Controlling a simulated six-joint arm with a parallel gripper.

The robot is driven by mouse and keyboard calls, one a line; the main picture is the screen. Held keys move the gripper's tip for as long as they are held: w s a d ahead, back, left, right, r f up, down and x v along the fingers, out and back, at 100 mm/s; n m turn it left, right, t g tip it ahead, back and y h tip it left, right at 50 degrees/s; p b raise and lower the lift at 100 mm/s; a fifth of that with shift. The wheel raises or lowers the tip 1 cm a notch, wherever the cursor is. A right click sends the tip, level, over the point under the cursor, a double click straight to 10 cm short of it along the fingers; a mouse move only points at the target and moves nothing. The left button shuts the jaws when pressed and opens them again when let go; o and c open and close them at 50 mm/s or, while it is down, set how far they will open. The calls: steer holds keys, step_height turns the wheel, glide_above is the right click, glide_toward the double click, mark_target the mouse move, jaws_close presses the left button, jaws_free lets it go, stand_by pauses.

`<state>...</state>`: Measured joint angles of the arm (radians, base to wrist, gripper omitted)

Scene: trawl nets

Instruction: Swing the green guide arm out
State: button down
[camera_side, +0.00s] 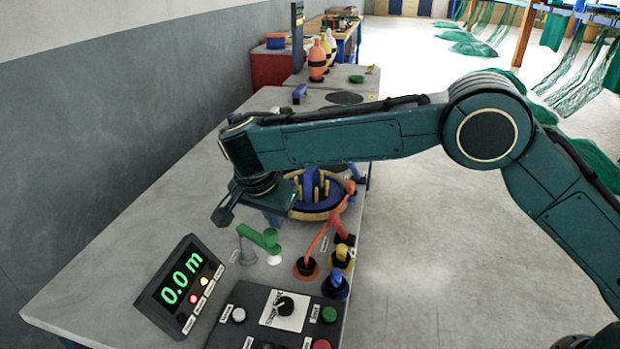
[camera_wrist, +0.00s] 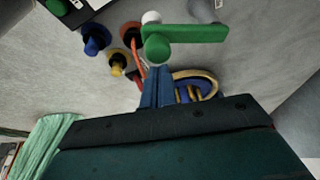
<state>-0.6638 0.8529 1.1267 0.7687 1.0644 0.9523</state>
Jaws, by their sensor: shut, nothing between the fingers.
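The green guide arm (camera_side: 258,237) sits on a grey post (camera_side: 247,252) on the grey bench, left of the orange line. In the wrist view the green guide arm (camera_wrist: 186,34) runs left to right, with a round green end at its left. A white round piece (camera_side: 274,259) is close to that end. My gripper (camera_side: 274,221) points down just above and behind the guide arm. In the wrist view my gripper (camera_wrist: 157,92) has its blue fingers together, empty, their tips near the round green end. Whether they touch it cannot be told.
A round drum (camera_side: 322,208) with blue and yellow parts is behind my gripper. An orange line runs to a dark socket (camera_side: 306,268). Red, yellow and blue knobs (camera_side: 335,285) stand to the right. A display (camera_side: 181,286) reads 0.0 m. A button panel (camera_side: 275,315) is in front.

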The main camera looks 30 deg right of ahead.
steer(key=shift+v, duration=2.7)
steer(key=shift+s+a+r, duration=0.1)
steer(key=shift+a+r, duration=0.05)
steer(key=shift+r, duration=0.3)
